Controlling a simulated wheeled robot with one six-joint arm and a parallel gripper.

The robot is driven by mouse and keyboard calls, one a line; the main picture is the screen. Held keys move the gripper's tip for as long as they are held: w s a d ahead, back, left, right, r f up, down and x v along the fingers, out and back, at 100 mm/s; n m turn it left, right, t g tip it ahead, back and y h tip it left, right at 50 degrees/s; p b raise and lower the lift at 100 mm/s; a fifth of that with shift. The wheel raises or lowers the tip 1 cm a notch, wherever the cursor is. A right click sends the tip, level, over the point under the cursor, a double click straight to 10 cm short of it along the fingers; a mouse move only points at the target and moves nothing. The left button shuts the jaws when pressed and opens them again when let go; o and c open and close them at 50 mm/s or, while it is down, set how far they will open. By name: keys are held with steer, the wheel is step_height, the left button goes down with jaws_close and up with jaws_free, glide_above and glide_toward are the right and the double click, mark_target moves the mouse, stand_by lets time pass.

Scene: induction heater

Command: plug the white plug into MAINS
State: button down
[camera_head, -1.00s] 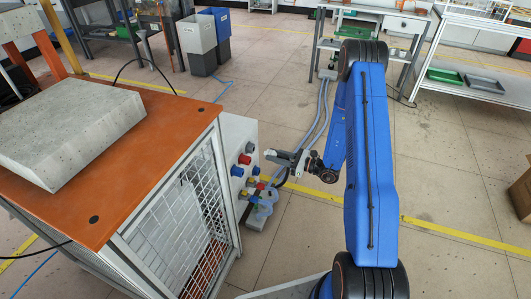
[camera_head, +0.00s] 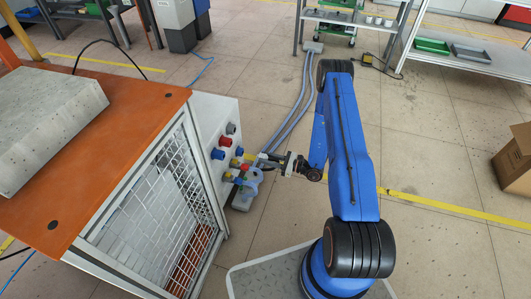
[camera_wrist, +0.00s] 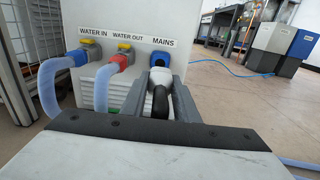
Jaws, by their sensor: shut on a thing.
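In the wrist view a white plug (camera_wrist: 161,77) with a black rear part sits between the two fingers of my gripper (camera_wrist: 160,94), which is shut on it. The blue MAINS socket (camera_wrist: 158,60) on the white panel (camera_wrist: 128,17) is straight ahead, just above and behind the plug. The plug's front overlaps the socket's lower part, and I cannot tell whether they touch. In the head view my gripper (camera_head: 269,160) is close to the right of the panel (camera_head: 207,110); the plug is too small to make out there.
Left of MAINS, pale hoses join the blue WATER IN fitting (camera_wrist: 80,57) and the red WATER OUT fitting (camera_wrist: 122,60). The orange-topped cabinet (camera_head: 130,108) with a mesh side stands left. Floor on the right is clear up to a cardboard box (camera_head: 515,163).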

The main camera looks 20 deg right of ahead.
steer(key=shift+w+a+f, duration=0.1)
steer(key=shift+f, duration=0.05)
steer(key=x, duration=0.7)
stand_by(0.7)
steer(key=shift+x, duration=0.8)
stand_by(1.8)
steer(key=c, duration=1.3)
jaws_free()
steer(key=v, duration=1.7)
